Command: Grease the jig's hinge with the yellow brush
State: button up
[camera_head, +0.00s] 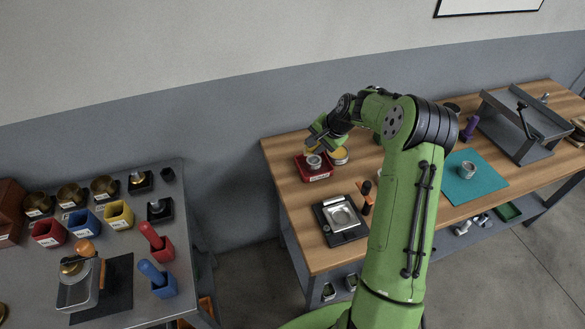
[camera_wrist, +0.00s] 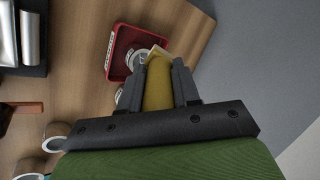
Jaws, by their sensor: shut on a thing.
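My gripper (camera_head: 318,140) is above the red tray at the left end of the wooden table. In the wrist view my gripper (camera_wrist: 162,85) is shut on the yellow brush (camera_wrist: 158,85), whose pale tip points at the red tray (camera_wrist: 122,50). A round tin (camera_head: 314,161) sits in the tray, partly hidden by the brush in the wrist view. I cannot tell whether the tip touches it. A black-based device with a silver plate (camera_head: 341,216), perhaps the jig, lies nearer the table's front. Its hinge is too small to make out.
A yellow-topped tin (camera_head: 340,157) stands right of the tray. A dark upright object with an orange part (camera_head: 366,197) stands beside the silver-plated device. A teal mat (camera_head: 480,190) with a tin and a grey slanted stand (camera_head: 520,125) are farther right. A separate grey table (camera_head: 200,300) stands left.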

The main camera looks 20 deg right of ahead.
jog(key=w+d+m+t+h+b, duration=0.25)
jog(key=d+m, duration=0.35)
jog(key=d, duration=0.6)
jog(key=shift+g, duration=0.55)
jog(key=f+b, duration=0.5)
jog(key=shift+s+f, duration=0.2)
jog(key=shift+f, duration=0.1)
jog(key=shift+f+b, duration=0.4)
jog(key=shift+f, duration=0.15)
jog(key=shift+r, duration=0.1)
notch_tip(320, 180, up, 7)
jog(key=p, duration=0.5)
jog(key=shift+p, duration=0.35)
dwell(0.7)
